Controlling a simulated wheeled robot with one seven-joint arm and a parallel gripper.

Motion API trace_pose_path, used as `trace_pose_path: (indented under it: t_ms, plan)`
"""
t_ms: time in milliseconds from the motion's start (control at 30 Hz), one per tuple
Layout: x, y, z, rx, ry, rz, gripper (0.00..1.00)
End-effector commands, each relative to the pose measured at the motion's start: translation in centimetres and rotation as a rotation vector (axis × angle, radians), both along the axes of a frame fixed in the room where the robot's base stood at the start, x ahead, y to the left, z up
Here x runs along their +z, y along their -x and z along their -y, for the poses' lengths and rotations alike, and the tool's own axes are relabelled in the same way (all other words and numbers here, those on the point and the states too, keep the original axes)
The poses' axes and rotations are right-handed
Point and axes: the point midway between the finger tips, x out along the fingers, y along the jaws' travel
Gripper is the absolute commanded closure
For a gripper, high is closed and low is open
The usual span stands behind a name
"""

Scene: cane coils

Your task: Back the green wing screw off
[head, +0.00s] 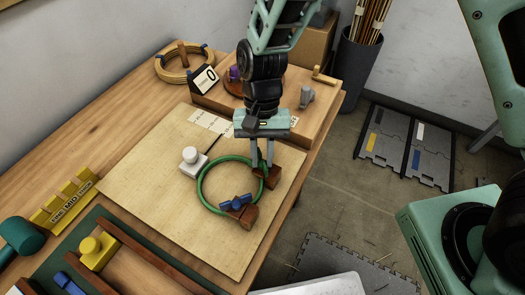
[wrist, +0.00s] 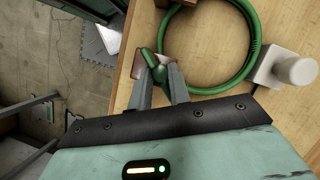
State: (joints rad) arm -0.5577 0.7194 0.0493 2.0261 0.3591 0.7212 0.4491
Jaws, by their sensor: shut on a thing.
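The green wing screw (wrist: 151,60) shows between my fingertips in the wrist view, at a brown block (wrist: 142,72). My gripper (head: 262,164) is shut on it; it also shows in the wrist view (wrist: 159,74). In the head view the fingers point down at the brown block (head: 273,178) on the right side of a green cane coil (head: 199,190), and they hide most of the screw. The coil lies on a pale board.
A blue wing screw (head: 236,202) sits at a second brown block (head: 243,216) on the coil's near side. A white knobbed block (head: 192,163) stands at the coil's left. A raised wooden block (head: 318,100) with a grey peg (head: 306,96) is behind. The pale board (head: 130,190) is clear at left.

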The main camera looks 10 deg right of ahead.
Motion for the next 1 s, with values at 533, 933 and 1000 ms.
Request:
trace_pose_path:
  t_ms: [533, 933, 1000]
  plan:
    - [0.12, -0.1, -0.34, 0.365, -0.001, 0.002, 1.0]
    - [0.05, -0.02, -0.57, 0.625, -0.001, 0.003, 1.0]
    - [0.05, -0.02, -0.62, 0.672, 0.0, 0.004, 1.0]
